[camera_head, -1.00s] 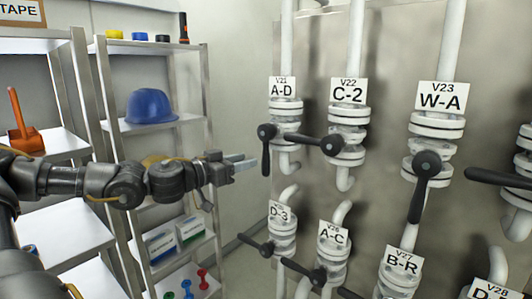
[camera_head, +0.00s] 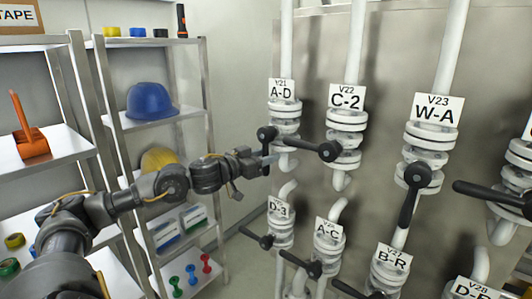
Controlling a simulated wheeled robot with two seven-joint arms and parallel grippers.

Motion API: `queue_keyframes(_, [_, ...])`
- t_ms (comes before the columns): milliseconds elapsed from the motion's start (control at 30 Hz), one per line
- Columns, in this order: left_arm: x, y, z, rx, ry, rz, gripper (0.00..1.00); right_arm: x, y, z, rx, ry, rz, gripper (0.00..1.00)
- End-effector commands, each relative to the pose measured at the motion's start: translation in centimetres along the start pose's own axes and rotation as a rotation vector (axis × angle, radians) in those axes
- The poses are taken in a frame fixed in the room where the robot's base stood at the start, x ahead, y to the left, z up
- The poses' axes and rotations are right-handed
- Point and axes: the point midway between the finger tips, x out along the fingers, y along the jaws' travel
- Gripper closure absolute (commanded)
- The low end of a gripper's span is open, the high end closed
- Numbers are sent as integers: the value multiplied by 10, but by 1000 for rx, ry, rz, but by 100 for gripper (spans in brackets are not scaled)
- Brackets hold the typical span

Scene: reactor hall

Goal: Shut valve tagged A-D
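The valve tagged A-D (camera_head: 284,115) is on a vertical white pipe at the upper left of the pipe panel. Its black lever (camera_head: 266,134) has its round hub on the left side of the valve, and the arm hangs down from it. My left gripper (camera_head: 269,161) reaches in from the left, with its fingertips at the lower part of this lever. The fingers and lever overlap in the picture, so I cannot tell whether they touch or whether the fingers are closed. My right gripper is out of view.
Valve C-2 (camera_head: 346,137) is just right, its black lever (camera_head: 305,144) pointing left toward A-D. W-A (camera_head: 433,135) is further right. D-3 (camera_head: 280,226), A-C (camera_head: 328,245) and B-R (camera_head: 389,270) are below. A shelf with a blue helmet (camera_head: 150,101) stands left.

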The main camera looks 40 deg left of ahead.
Motion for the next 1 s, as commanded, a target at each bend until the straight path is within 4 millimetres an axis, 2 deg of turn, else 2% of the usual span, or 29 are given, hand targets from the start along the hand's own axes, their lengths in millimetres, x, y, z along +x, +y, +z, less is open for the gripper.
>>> queue_keyframes(267, [0, 0, 0, 1, 0, 0, 61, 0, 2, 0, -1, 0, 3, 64])
queue_keyframes(567, [0, 0, 0, 0, 0, 0, 100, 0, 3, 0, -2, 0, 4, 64])
queue_keyframes(867, [2, 1, -1, 3, 1, 2, 100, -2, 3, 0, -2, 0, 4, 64])
queue_keyframes(1000, [12, 5, -3, 17, 0, 13, 100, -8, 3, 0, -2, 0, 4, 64])
